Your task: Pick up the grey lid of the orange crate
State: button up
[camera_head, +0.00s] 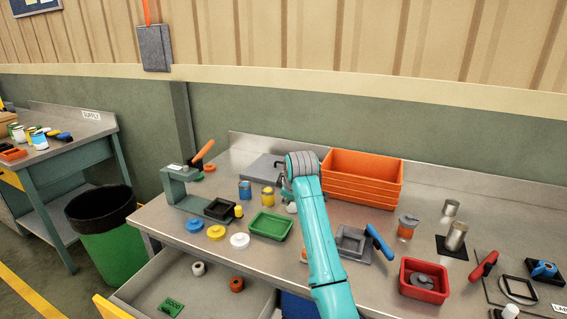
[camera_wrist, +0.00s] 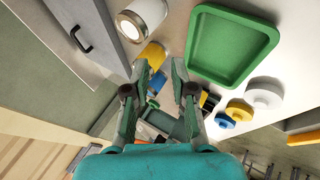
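The grey lid (camera_head: 258,167) lies flat on the workbench, left of the orange crate (camera_head: 362,184), and has a dark handle (camera_head: 280,163). My arm's wrist covers part of its right side in the head view. In the wrist view the lid (camera_wrist: 98,22) is at the upper left, with its handle (camera_wrist: 80,39) showing. The crate stands open at the back of the bench. My gripper (camera_wrist: 159,68) is open and empty, its fingers apart and pointing away from the lid's handle. In the head view the fingers are mostly hidden behind my arm.
A green tray (camera_head: 269,226) is in front of the lid. A blue can (camera_head: 245,190) and a yellow can (camera_head: 268,197) stand between them. A red bin (camera_head: 424,281) is at the right.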

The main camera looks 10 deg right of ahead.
aim_at(266, 169)
jog(key=i+l, duration=0.15)
jog(key=i, duration=0.3)
jog(key=i+l, duration=0.15)
jog(key=i, duration=0.3)
